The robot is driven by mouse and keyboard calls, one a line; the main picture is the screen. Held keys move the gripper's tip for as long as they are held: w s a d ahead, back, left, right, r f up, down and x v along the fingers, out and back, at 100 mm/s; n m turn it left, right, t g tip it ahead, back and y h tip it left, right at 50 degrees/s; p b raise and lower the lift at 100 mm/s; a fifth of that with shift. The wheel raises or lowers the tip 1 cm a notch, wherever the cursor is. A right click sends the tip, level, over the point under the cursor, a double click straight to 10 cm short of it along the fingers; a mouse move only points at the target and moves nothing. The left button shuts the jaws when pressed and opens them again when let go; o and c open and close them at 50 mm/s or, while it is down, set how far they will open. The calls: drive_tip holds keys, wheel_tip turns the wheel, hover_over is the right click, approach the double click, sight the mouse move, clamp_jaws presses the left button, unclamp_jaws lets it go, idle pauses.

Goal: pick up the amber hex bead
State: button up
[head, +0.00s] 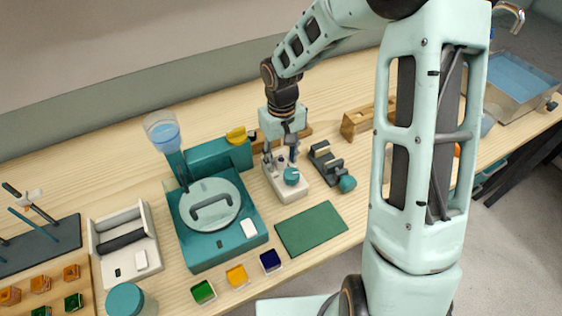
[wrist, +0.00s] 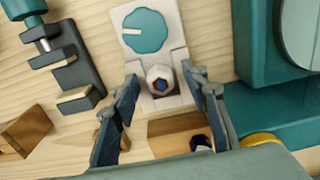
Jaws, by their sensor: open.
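My gripper (wrist: 160,88) is open, its dark fingers spread on either side of a small pale hexagonal piece (wrist: 158,78) with a dark blue and brownish centre. This piece sits on the white body of a small device (wrist: 158,50) with a teal knob. I cannot tell whether it is the amber hex bead. The fingers do not visibly touch it. In the head view my gripper (head: 281,152) hangs over the white device (head: 290,189); its fingertips are small there. Amber pieces (head: 71,272) stand in a wooden rack at the lower left, and an amber-filled tray (head: 236,275) lies at the front.
A teal machine (head: 216,235) with a round lid stands left of the device. A dark clamp-like fixture (head: 326,160) stands to its right. A wooden block (wrist: 180,135) and a yellow dish (wrist: 262,138) lie close to my fingers. A green mat (head: 311,229) is bare.

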drive_tip(key=shift+c, duration=0.3)
clamp_jaws()
drive_tip(key=shift+r, duration=0.1)
